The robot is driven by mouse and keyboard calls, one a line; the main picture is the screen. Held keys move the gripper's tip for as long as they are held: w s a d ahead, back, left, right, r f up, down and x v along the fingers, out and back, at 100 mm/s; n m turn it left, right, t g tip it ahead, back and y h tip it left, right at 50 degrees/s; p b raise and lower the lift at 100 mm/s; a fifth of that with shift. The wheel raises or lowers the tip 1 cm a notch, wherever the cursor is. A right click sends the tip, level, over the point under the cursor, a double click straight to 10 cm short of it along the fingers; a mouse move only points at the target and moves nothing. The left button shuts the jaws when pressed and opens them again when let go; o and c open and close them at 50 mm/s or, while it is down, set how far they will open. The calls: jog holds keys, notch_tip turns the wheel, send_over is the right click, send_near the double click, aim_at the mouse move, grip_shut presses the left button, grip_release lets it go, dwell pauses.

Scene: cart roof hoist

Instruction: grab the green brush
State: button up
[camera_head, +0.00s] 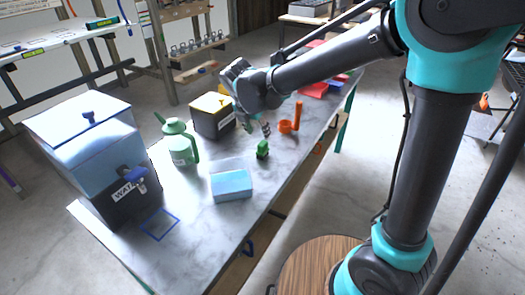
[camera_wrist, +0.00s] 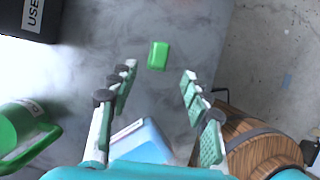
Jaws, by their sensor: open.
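The green brush (camera_head: 262,149) is a small green piece on the grey marbled table (camera_head: 215,219), near its right edge. In the wrist view the green brush (camera_wrist: 158,55) shows as a green block just beyond the fingertips, about midway between them. My gripper (camera_head: 257,128) is above the table, close to the brush in the head view. In the wrist view my gripper (camera_wrist: 158,74) has its fingers spread wide with nothing between them. The brush appears apart from both fingers. Its underside is hidden.
A light-blue block (camera_head: 231,185), a green watering can (camera_head: 181,146), a black bin with yellow (camera_head: 212,117) and an orange handled item (camera_head: 291,121) stand around the brush. A blue water tank (camera_head: 90,150) is at the left. Red items (camera_head: 313,87) lie at the far end.

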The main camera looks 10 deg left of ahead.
aim_at(262, 143)
jog(key=x, duration=0.9)
jog(key=shift+w+f, duration=0.1)
jog(key=shift+c, duration=0.4)
grip_shut()
